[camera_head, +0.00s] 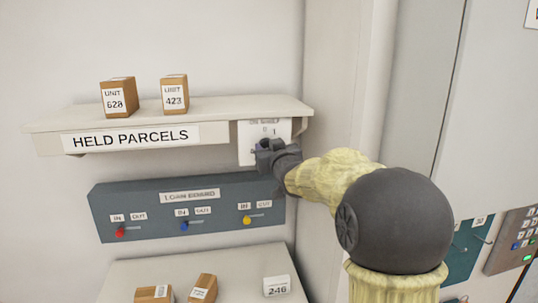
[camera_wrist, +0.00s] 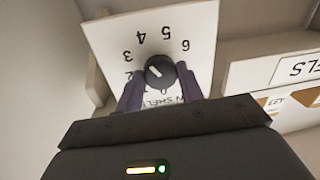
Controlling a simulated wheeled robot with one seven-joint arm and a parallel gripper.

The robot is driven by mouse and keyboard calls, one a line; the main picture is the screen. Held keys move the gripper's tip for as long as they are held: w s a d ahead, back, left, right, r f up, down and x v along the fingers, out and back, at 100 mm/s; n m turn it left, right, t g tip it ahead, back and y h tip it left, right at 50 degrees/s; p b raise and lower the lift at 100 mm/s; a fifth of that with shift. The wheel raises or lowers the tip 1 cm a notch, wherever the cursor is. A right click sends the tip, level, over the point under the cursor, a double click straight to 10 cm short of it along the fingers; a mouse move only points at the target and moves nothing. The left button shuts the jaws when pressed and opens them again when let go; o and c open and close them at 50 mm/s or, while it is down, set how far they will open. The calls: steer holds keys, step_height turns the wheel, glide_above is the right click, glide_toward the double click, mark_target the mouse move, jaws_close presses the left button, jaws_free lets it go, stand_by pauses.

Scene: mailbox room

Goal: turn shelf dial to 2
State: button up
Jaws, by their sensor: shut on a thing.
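The shelf dial (camera_wrist: 159,72) is a round dark knob with a white pointer mark on a white plate (camera_wrist: 195,25). The plate also shows in the head view (camera_head: 245,150), at the right end of the held-parcels shelf. In the wrist view the numbers appear upside down; 2 and 3 lie left of the knob, 4 and 5 above it, 6 to the right. The pointer slants to the upper left; its exact number is hard to read. My gripper (camera_wrist: 160,76) is shut on the knob, one purple finger on each side. In the head view, my gripper (camera_head: 264,150) hides most of the knob.
The shelf (camera_head: 55,120) carries two small boxes, 628 (camera_head: 117,97) and 423 (camera_head: 174,94). Below hangs a blue loan board (camera_head: 110,200) with red, blue and yellow items. A lower surface (camera_head: 235,275) holds more boxes. A wall corner stands right of the shelf.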

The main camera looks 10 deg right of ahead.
steer(key=n+b, duration=0.4)
steer(key=n, duration=0.2)
steer(key=n+g+h+b, duration=0.1)
steer(key=n+b, duration=0.3)
steer(key=n, duration=0.2)
steer(key=shift+a+n, duration=0.15)
steer(key=shift+n, duration=0.15)
stand_by(0.3)
steer(key=o, duration=1)
steer(key=shift+a, duration=0.1)
steer(key=shift+s, duration=0.1)
